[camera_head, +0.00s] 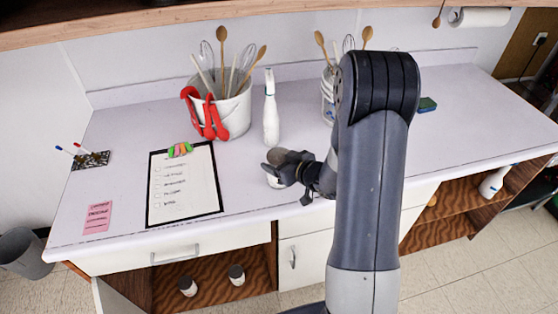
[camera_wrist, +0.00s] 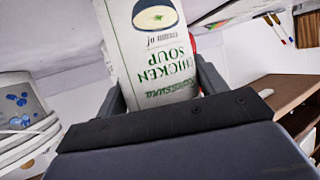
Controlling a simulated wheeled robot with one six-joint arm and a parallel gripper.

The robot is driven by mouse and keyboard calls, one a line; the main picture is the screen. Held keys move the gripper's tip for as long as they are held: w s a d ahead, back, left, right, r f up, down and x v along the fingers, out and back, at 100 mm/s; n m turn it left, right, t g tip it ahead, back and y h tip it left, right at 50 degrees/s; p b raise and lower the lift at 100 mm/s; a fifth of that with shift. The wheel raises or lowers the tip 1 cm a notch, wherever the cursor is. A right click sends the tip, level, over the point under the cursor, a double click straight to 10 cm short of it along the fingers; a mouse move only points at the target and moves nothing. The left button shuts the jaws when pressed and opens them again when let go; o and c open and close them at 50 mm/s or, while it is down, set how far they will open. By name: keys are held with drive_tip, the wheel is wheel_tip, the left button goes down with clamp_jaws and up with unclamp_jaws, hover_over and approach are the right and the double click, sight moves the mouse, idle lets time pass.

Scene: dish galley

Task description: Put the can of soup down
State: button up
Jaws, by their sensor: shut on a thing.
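The can of soup (camera_wrist: 165,55) has a white label reading "CHICKEN SOUP", upside down in the wrist view, with a bowl picture on it. My gripper (camera_wrist: 160,90) is shut on it, one finger on each side. In the head view my gripper (camera_head: 286,169) is over the front middle of the white counter (camera_head: 250,175). Only a little of the can shows there, as the fingers and arm cover most of it. I cannot tell whether its base touches the counter.
A white spray bottle (camera_head: 271,118) and a utensil bucket (camera_head: 234,112) with red-handled tools stand behind my gripper. A clipboard (camera_head: 184,190) lies to the left. A second utensil holder (camera_head: 327,100) is partly behind my arm. The right counter is mostly clear around a green sponge (camera_head: 427,104).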

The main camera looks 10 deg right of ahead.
drive_tip(key=shift+f, duration=0.1)
drive_tip(key=o, duration=1.3)
drive_tip(key=shift+r, duration=0.25)
drive_tip(key=v, duration=1.2)
drive_tip(key=shift+b, duration=0.45)
drive_tip(key=shift+f, duration=0.15)
